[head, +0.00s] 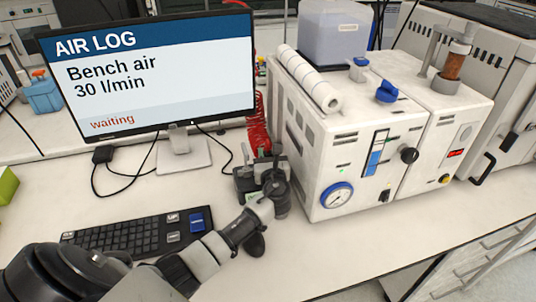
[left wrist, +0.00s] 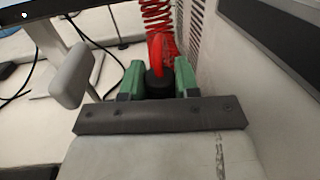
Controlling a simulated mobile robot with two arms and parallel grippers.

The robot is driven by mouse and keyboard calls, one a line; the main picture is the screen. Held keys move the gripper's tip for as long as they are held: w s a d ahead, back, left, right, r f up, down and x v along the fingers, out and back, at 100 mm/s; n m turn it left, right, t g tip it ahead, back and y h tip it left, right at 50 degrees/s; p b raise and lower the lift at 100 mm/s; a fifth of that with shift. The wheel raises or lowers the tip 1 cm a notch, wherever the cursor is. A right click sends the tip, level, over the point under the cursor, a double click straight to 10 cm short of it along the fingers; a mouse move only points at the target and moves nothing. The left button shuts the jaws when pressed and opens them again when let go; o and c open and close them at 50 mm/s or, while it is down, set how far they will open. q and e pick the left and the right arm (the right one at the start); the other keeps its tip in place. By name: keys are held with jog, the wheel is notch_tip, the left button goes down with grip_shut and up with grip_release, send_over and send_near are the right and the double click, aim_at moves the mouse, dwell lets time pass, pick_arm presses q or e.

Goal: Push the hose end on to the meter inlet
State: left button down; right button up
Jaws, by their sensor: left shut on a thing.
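My left gripper (head: 262,178) is beside the left side of the white instrument with the flow meter (head: 377,153). In the left wrist view its green fingers (left wrist: 159,82) are shut on the black hose end (left wrist: 160,84). The red hose (left wrist: 161,50) bends up from the hose end into a coil. In the head view the red coil (head: 258,125) hangs behind the gripper, which hides the hose end. The meter is a blue-edged panel on the instrument's front, with a black knob to its right. I cannot make out which fitting is the inlet. My right gripper is not in view.
A monitor (head: 150,75) reading "waiting" stands at the left, behind a keyboard (head: 135,235). A round gauge (head: 337,196) is low on the instrument's front. A paper roll (head: 312,80) lies on top. The bench in front of the instrument (head: 310,250) is clear.

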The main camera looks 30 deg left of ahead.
pick_arm(q)
jog(key=shift+s+f, duration=0.15)
jog(key=shift+f, duration=0.35)
jog(key=c, duration=1.2)
grip_release()
jog(key=o, duration=0.9)
jog(key=shift+r, duration=0.2)
jog(key=shift+o, duration=0.2)
jog(key=shift+r, duration=0.1)
jog(key=shift+r+p, duration=3.5)
jog(key=shift+p, duration=0.25)
jog(key=shift+f, duration=0.1)
